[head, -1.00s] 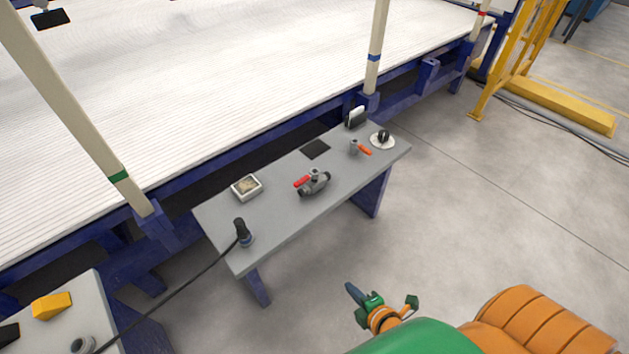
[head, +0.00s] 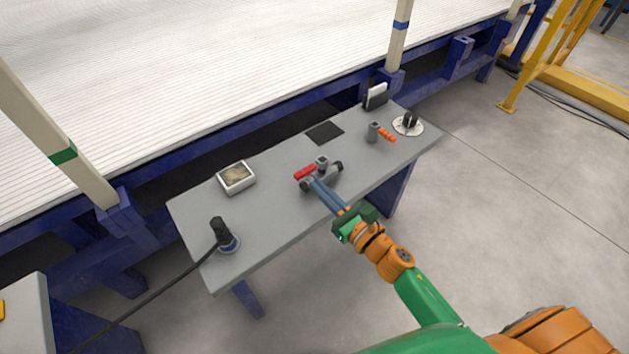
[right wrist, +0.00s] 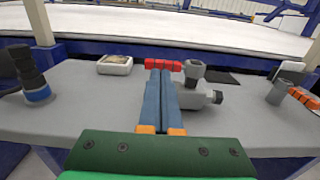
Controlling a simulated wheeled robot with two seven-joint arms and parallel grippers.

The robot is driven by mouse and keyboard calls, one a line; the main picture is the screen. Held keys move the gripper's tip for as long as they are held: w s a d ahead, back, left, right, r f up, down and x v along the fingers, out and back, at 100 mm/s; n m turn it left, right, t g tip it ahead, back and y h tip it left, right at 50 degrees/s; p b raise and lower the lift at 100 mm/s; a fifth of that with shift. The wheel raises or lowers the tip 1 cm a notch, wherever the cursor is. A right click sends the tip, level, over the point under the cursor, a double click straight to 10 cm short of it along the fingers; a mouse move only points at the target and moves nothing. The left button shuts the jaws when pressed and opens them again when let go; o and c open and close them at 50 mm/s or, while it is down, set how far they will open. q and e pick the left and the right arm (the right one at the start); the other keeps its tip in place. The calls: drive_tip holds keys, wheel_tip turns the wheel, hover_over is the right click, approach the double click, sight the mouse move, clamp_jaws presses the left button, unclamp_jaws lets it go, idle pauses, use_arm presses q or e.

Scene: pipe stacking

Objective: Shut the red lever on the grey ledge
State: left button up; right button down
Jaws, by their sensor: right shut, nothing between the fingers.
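The red lever (head: 305,172) belongs to a grey valve (head: 333,168) near the middle of the grey ledge (head: 267,209). The lever points left from the valve's round hub. My right gripper (head: 311,181) is shut and empty, its blue fingers reaching over the ledge from the front. The fingertips are at or very close to the lever and cover part of the valve; I cannot tell whether they touch. In the right wrist view, the red lever (right wrist: 163,65) lies across just beyond the fingertips (right wrist: 158,72), with the valve (right wrist: 205,95) to their right. My left gripper is not in view.
A black plug with a cable (head: 222,235) stands at the ledge's left end, near a white-framed box (head: 236,177). To the right are a dark pad (head: 324,132), an orange-handled fitting (head: 380,133), a black knob on a white disc (head: 409,123) and a card holder (head: 376,96).

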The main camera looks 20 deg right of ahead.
sight(312, 168)
drive_tip(key=shift+x, duration=1.3)
drive_tip(key=shift+w+a, duration=0.1)
